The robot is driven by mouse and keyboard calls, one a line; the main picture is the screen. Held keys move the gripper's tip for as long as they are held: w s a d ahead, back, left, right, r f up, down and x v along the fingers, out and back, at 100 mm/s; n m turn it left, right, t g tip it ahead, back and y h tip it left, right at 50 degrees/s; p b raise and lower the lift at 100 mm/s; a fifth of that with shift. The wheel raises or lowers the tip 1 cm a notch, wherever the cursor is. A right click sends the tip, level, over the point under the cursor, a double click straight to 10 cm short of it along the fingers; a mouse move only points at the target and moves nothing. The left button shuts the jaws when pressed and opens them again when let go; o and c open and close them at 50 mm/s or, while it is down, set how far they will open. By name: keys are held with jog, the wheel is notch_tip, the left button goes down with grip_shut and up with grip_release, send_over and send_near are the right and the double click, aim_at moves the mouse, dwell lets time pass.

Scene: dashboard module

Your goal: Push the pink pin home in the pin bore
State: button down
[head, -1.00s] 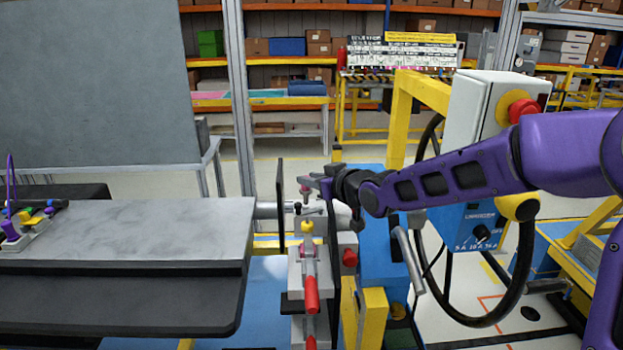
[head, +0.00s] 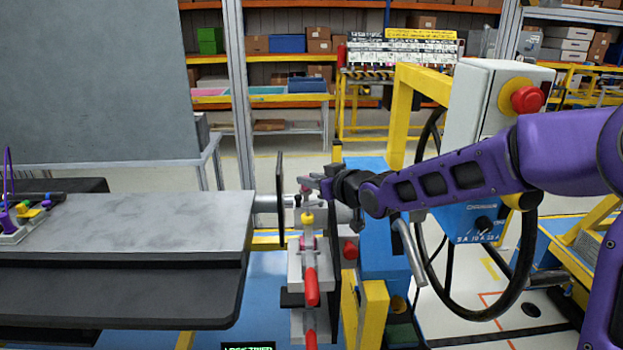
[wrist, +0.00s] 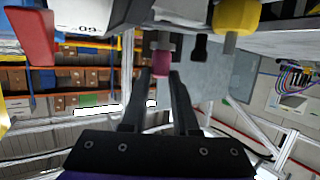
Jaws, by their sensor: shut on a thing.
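My gripper (head: 309,184) reaches in from the right, above the upright grey clamp fixture (head: 296,268). A grey shaft shows beyond the pin, toward the fixture. In the head view the pin (head: 304,190) is small and partly covered by the fingers. I cannot make out the pin bore or how deep the pin sits.
A yellow knob (head: 307,219) and red handle (head: 311,287) stand just below the gripper. A dark upright plate (head: 280,195) is close on the left, beside the grey table (head: 130,225). A blue machine with a white control box (head: 475,95) fills the right.

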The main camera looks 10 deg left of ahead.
jog(key=shift+f+b, duration=0.85)
jog(key=shift+f, duration=0.35)
jog(key=c, duration=0.6)
grip_release()
jog(key=shift+r, duration=0.1)
jog(key=shift+a, duration=0.1)
jog(key=shift+s, duration=0.15)
jog(key=shift+s+d+r, duration=0.15)
jog(key=shift+d, duration=0.1)
jog(key=p+v, duration=0.7)
jog(key=v, duration=0.9)
jog(key=shift+d, duration=0.4)
jog(key=shift+s+r, duration=0.15)
